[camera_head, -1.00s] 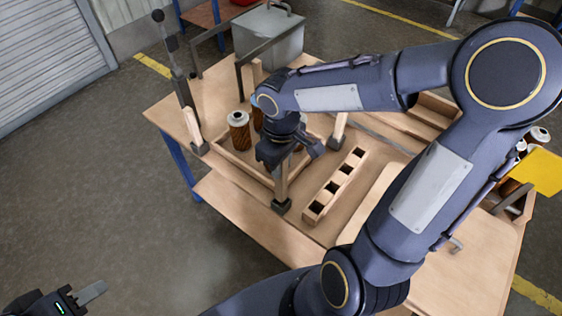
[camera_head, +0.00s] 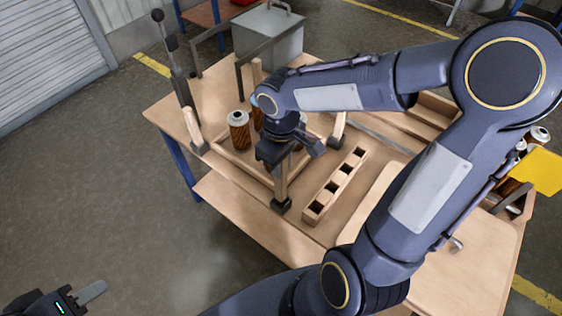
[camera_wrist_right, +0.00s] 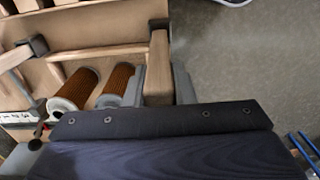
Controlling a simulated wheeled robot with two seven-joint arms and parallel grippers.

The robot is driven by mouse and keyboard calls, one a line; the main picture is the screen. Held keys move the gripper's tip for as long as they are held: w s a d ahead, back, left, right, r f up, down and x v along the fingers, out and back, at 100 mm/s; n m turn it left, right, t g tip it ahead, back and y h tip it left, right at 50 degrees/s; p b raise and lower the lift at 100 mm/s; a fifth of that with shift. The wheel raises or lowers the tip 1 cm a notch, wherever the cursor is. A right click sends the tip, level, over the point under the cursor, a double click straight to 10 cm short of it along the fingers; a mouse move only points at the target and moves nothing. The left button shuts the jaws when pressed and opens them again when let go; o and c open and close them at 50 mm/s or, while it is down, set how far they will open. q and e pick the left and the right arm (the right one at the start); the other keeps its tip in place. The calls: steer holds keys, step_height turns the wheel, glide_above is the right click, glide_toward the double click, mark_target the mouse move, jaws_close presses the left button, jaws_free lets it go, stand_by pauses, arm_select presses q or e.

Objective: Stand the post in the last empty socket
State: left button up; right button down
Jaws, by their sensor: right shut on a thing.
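My right gripper (camera_head: 284,153) is shut on an upright wooden post (camera_head: 281,183) at the near corner of the wooden tray. The post also shows between the two grey fingers in the right wrist view (camera_wrist_right: 158,75). The post's lower end is at a dark corner socket (camera_head: 281,206); I cannot tell how deep it sits. Other posts stand at the left corner (camera_head: 191,120), right corner (camera_head: 339,124) and back corner (camera_head: 257,72), the left and right ones in dark sockets. My left gripper (camera_head: 93,291) is low at the left, away from the table, its jaw opening unclear.
Brown filter cartridges (camera_head: 239,132) stand in the tray close to my right gripper. A wooden block with several square holes (camera_head: 335,187) lies to the right of it. A grey box (camera_head: 270,42) stands behind, and a dark rod (camera_head: 172,60) rises at the left.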

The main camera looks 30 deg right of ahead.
steer(key=shift+f, duration=0.1)
steer(key=shift+f+b, duration=2.45)
steer(key=shift+f, duration=0.35)
steer(key=c, duration=1.1)
jaws_free()
steer(key=shift+r, duration=0.1)
step_height(320, 180, up, 8)
steer(key=shift+f+p, duration=0.1)
steer(key=shift+p, duration=0.35)
